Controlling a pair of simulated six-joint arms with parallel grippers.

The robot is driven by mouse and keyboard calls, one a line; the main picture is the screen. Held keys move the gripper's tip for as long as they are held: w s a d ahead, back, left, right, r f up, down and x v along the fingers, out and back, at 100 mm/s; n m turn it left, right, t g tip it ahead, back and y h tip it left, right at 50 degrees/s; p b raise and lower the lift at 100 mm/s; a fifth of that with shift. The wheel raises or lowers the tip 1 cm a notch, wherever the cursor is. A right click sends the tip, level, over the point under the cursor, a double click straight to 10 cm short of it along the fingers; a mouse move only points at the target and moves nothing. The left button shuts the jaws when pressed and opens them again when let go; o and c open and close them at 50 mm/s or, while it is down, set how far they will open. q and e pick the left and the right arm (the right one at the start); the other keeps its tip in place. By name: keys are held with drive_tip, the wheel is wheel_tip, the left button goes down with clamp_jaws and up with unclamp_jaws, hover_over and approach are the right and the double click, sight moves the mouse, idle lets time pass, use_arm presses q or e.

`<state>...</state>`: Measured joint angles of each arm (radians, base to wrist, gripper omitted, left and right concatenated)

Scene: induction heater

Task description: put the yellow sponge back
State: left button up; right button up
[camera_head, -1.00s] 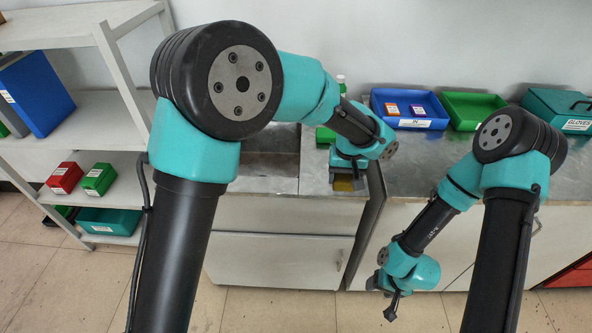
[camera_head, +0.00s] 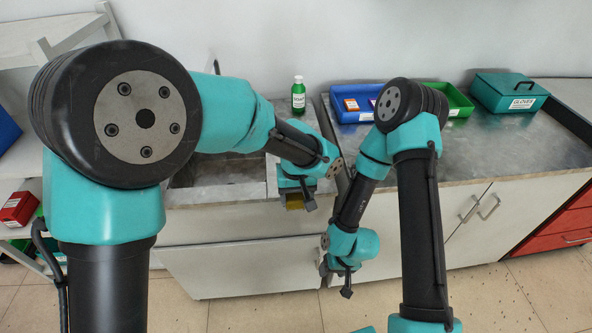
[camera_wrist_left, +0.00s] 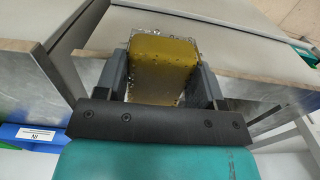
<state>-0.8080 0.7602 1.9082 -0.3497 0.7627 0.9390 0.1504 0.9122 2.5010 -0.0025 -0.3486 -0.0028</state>
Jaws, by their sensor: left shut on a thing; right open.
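My right gripper (camera_head: 340,277) is open and empty, hanging low in front of the cabinet. The sink (camera_head: 215,171) is partly hidden behind my left arm.
A green bottle (camera_head: 298,97) stands on the counter behind my left gripper. A blue bin (camera_head: 347,116) with small boxes, a green bin (camera_head: 459,102) and a teal gloves box (camera_head: 508,92) stand along the back. A shelf (camera_head: 30,165) is at far left. Counter at right is clear.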

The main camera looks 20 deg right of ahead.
use_arm(q)
drive_tip(key=w+d, duration=0.1)
drive_tip(key=w, duration=0.3)
drive_tip(key=w+d+f, duration=0.1)
drive_tip(key=w, duration=0.4)
drive_tip(key=w+d, duration=0.2)
drive_tip(key=w, duration=0.2)
drive_tip(key=shift+w+f, duration=0.15)
drive_tip(key=shift+w, duration=0.15)
drive_tip(key=shift+w, duration=0.15)
drive_tip(key=shift+w+f, duration=0.15)
drive_tip(key=shift+f, duration=1.7)
drive_tip(key=shift+f, duration=0.15)
drive_tip(key=o, duration=1.2)
wheel_tip(320, 180, up, 12)
drive_tip(key=shift+r, duration=0.2)
